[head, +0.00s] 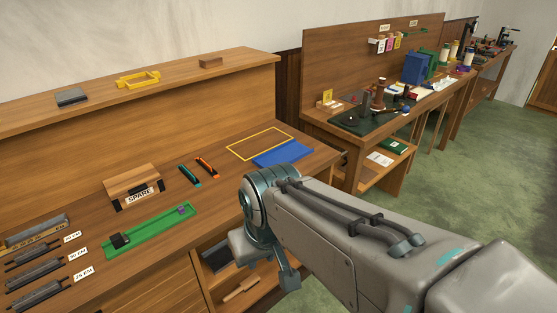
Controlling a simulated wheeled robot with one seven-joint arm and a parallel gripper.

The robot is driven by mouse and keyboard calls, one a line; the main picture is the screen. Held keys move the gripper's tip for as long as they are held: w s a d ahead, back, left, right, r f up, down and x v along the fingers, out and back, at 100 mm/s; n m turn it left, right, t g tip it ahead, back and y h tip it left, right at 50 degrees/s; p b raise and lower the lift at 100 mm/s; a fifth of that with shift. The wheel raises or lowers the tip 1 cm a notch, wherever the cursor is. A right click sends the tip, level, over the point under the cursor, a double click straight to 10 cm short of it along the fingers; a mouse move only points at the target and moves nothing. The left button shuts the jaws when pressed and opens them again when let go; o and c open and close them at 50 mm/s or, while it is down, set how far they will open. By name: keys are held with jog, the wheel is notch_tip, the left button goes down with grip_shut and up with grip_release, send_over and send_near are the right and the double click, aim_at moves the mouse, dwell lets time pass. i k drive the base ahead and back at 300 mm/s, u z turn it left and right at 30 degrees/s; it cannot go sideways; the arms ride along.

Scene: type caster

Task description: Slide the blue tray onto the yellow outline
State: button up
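The blue tray (281,153) lies flat on the wooden bench top, towards its right end. The yellow outline (246,139) is a thin rectangle on the same top. The tray lies on the near right side of the outline and seems to overlap its near edge; most of the outline's inside is bare wood. My arm reaches in from the lower right, and its far end is in front of the bench, nearer to me than the tray and apart from it in the picture. I cannot make out my gripper's fingertips or whether they hold anything.
Orange (207,166) and teal (189,175) tools lie left of the outline. Further left are a SPARE wooden block (132,186) and a green tray (148,229) holding small dark pieces. A raised back shelf (180,73) runs behind. Another cluttered bench (322,122) stands to the right.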

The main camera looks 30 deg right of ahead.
aim_at(291, 151)
jog(key=z, duration=0.05)
jog(key=k, duration=0.15)
jog(key=u, duration=0.75)
jog(key=i, duration=0.55)
jog(key=z, duration=1.55)
jog(key=i, duration=0.5)
jog(key=z, duration=0.05)
jog(key=k, duration=0.4)
jog(key=z, duration=0.9)
jog(key=i, duration=0.55)
jog(key=z, duration=0.15)
